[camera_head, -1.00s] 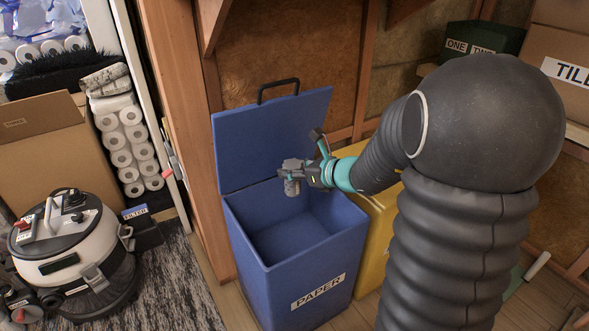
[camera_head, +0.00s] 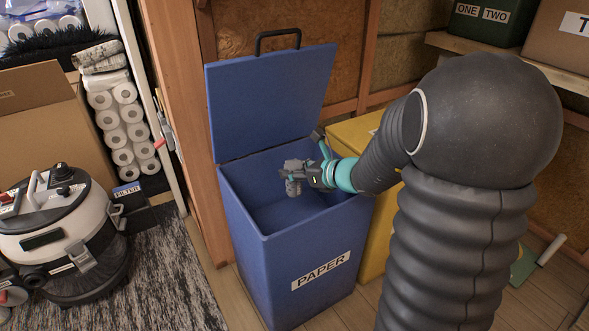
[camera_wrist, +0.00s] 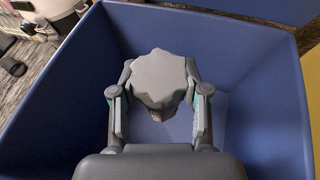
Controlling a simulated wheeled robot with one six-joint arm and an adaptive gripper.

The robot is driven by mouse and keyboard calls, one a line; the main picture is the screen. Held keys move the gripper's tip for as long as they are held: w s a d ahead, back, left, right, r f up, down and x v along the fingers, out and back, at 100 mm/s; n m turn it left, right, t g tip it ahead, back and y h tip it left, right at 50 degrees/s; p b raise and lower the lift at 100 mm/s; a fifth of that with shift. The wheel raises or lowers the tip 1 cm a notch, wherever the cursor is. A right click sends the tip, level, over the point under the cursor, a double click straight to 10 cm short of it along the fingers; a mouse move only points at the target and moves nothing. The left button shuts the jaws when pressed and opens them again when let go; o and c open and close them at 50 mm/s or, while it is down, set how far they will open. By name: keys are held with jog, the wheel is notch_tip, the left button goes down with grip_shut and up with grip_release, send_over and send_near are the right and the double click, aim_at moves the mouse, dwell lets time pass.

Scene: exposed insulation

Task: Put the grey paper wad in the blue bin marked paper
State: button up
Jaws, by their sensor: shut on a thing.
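The blue bin (camera_head: 312,259) marked PAPER stands with its lid (camera_head: 270,100) raised and its inside open. It also shows in the wrist view (camera_wrist: 262,110), where its walls surround my gripper. My gripper (camera_head: 294,181) is over the bin's opening, coming in from the right. In the wrist view my gripper (camera_wrist: 160,95) is shut on the grey paper wad (camera_wrist: 160,75), a faceted lump between the two fingers.
A yellow bin (camera_head: 372,254) stands directly right of the blue one, partly hidden by my arm. A wooden post (camera_head: 178,110) rises at the left. A vacuum cleaner (camera_head: 62,240) stands on a rug (camera_head: 165,270) at the left. A dark green box (camera_head: 490,22) is on the back shelf.

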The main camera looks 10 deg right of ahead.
jog(key=shift+f, duration=0.15)
jog(key=o, duration=0.9)
jog(key=shift+o, duration=0.2)
